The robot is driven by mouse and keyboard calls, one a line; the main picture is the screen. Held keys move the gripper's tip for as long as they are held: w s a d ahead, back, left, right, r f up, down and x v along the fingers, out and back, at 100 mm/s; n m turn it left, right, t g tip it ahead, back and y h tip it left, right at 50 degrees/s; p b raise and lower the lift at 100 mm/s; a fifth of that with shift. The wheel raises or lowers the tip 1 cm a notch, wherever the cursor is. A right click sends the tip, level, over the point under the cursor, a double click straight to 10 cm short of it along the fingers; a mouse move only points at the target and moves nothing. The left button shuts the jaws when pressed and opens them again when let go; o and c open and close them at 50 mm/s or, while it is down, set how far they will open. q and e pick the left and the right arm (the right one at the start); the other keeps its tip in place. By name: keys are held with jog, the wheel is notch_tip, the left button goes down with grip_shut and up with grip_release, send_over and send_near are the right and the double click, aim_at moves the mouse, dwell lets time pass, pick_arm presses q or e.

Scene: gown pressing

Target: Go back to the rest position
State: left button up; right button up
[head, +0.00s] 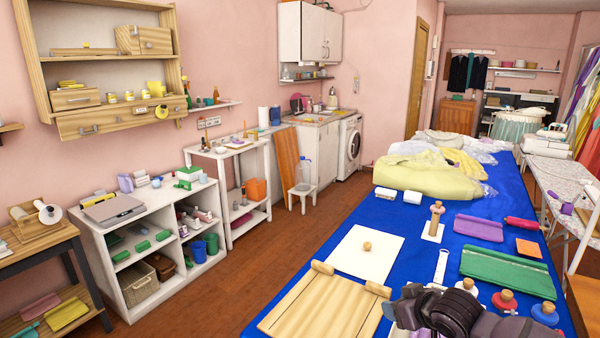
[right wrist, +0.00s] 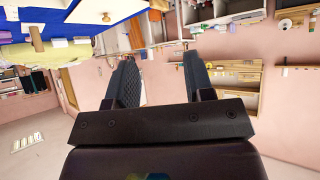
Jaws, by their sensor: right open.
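My right arm reaches in from the lower right of the head view, and its dark gripper (head: 408,306) is over the near end of the blue-covered table (head: 408,229), beside a light wooden board (head: 322,305). In the right wrist view, the two fingers of my right gripper (right wrist: 158,75) stand apart with nothing between them. That view is turned upside down, with the room's shelves and the blue table at its top. My left gripper does not show in either view.
On the table are a white board with a knob (head: 366,254), a green tray (head: 508,272), red-topped knobs (head: 503,300), a purple board (head: 479,228) and folded yellow cloth (head: 428,175). A white shelf unit (head: 133,317) stands left.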

jog(key=s+d+f+m+h, duration=0.1)
jog(key=s+d+f, duration=0.1)
jog(key=s+f, duration=0.4)
jog(key=s+d+f+m+t+h, duration=0.1)
jog(key=s+f, duration=0.5)
jog(key=s, duration=0.7)
jog(key=s+d+f+m+t+h, duration=0.1)
jog(key=s+f, duration=0.4)
jog(key=s, duration=0.5)
jog(key=shift+s+d+f+m+h, duration=0.15)
jog(key=shift+d+f+m+h, duration=0.35)
jog(key=shift+d, duration=0.3)
